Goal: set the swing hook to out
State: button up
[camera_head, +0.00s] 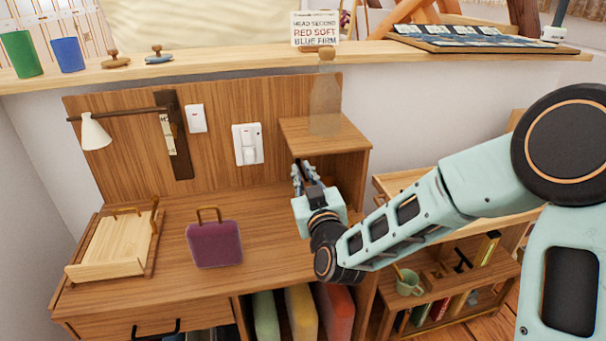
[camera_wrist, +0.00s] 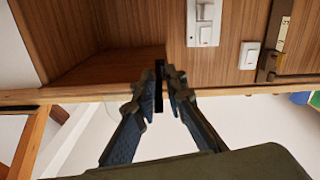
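I take the swing hook to be the thin dark arm (camera_head: 95,118) on a dark upright wall plate (camera_head: 172,150). The arm points left along the back panel, and a white cone-shaped piece (camera_head: 95,132) hangs from it. A paper strip (camera_head: 168,136) hangs at the plate. In the wrist view, which looks upside down, the plate (camera_wrist: 271,42) shows at upper right. My gripper (camera_head: 304,168) is over the desk's right side, before the shelf box, well right of the hook and apart from it.
Two white wall fittings (camera_head: 196,118) (camera_head: 247,144) lie between the plate and my gripper. A purple bag-like object (camera_head: 215,245) and a wooden tray (camera_head: 152,248) stand on the desk. A shelf box (camera_head: 355,145) with a clear bottle (camera_head: 325,105) is at right.

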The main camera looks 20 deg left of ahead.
jog(key=v, duration=0.7)
jog(key=shift+s+d, duration=0.15)
jog(key=shift+s, duration=0.1)
dwell(0.6)
